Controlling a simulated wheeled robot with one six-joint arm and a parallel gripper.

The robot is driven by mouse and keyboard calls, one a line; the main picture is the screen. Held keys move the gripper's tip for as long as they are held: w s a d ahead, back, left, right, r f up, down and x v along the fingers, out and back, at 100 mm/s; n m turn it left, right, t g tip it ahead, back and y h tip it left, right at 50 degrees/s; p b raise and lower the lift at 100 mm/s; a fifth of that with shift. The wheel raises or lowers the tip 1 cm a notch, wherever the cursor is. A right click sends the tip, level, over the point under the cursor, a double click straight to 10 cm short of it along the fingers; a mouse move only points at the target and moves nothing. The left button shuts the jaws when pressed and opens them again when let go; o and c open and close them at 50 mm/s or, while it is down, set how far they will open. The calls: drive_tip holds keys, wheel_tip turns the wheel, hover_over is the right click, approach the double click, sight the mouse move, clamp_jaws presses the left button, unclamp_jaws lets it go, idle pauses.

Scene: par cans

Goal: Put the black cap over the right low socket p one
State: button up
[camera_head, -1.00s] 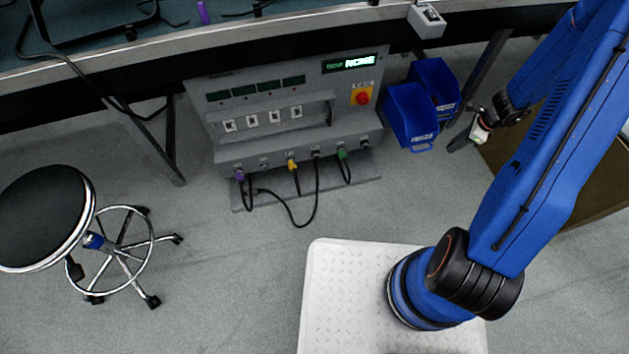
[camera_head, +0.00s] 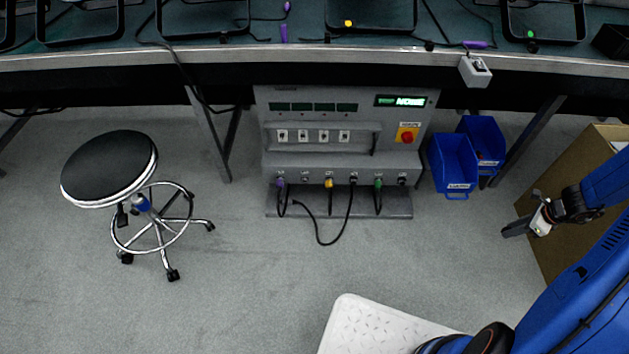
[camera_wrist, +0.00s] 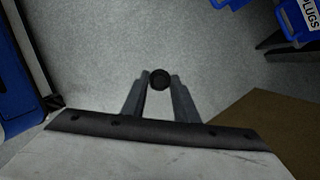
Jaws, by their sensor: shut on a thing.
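The black cap (camera_wrist: 159,80) shows as a dark round piece between my fingertips in the wrist view. My gripper (camera_wrist: 159,90) is shut on it. In the head view my gripper (camera_head: 515,229) is at the right, right of and lower in the picture than the grey panel, and the cap is too small to make out there. The grey panel (camera_head: 340,160) has a low row of sockets, several with purple, yellow, black and green plugs. The rightmost low socket (camera_head: 402,181) looks dark with no cable. The socket labels are too small to read.
A brown box (camera_head: 560,250) is behind my gripper. A black stool (camera_head: 110,167) stands left. A cable loops below the panel. Floor in front is clear.

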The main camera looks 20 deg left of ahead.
idle(0.4)
drive_tip(key=w+a+n+g+h, duration=0.1)
drive_tip(key=w+a+n+g, duration=0.1)
drive_tip(key=w+a+n, duration=0.3)
drive_tip(key=w+a+n+g+h, duration=0.2)
drive_tip(key=w+a+n, duration=0.3)
drive_tip(key=a+n, duration=0.6)
drive_tip(key=n, duration=0.7)
drive_tip(key=shift+w+a+f+g, duration=0.15)
drive_tip(key=shift+w+f+g, duration=0.15)
drive_tip(key=shift+w+f, duration=0.1)
drive_tip(key=shift+w, duration=0.1)
